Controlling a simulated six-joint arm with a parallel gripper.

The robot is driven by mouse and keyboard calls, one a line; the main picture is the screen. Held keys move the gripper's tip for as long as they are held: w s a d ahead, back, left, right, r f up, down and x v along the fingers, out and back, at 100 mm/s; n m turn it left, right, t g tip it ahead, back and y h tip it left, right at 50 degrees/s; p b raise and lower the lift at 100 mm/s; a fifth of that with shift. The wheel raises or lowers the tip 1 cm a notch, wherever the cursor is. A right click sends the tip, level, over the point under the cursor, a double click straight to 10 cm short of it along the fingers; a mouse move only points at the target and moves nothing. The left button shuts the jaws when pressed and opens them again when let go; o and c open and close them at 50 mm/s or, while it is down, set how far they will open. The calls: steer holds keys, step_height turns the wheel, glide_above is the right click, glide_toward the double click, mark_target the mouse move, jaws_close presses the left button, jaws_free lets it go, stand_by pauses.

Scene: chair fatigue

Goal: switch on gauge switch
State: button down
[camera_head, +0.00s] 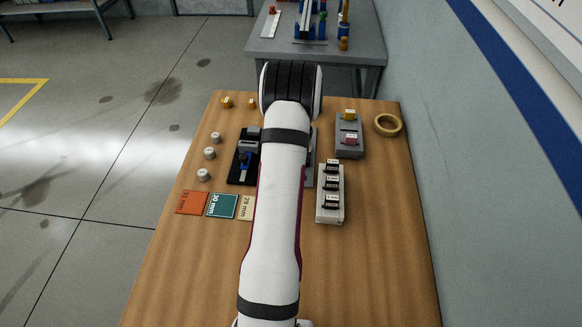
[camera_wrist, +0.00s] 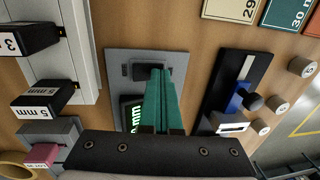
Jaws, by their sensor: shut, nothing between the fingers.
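In the wrist view, the gauge is a grey plate (camera_wrist: 117,62) with a dark display (camera_wrist: 130,112) showing "mm" in light letters. A black rocker-like part (camera_wrist: 139,71), which looks like the gauge switch, sits near the plate's far end. My gripper (camera_wrist: 160,72) has green fingers, shut and empty, with tips over or beside this black part. I cannot tell whether they touch it. The fingers hide part of the plate and display. In the head view, my arm covers the gripper and most of the gauge; only a grey edge (camera_head: 310,172) shows.
A white rack (camera_head: 330,212) with black labelled blocks stands right of the gauge. A grey box (camera_head: 349,151) with yellow and pink parts is behind it. A black fixture (camera_head: 239,168) with a blue slider is left. Coloured cards, grey knobs and a ring (camera_head: 388,124) lie around.

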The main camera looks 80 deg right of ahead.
steer(key=shift+s, duration=0.15)
steer(key=shift+s+r, duration=0.15)
steer(key=shift+s, duration=0.5)
steer(key=shift+r, duration=0.1)
step_height(320, 180, up, 14)
steer(key=s, duration=0.1)
steer(key=shift+s, duration=0.35)
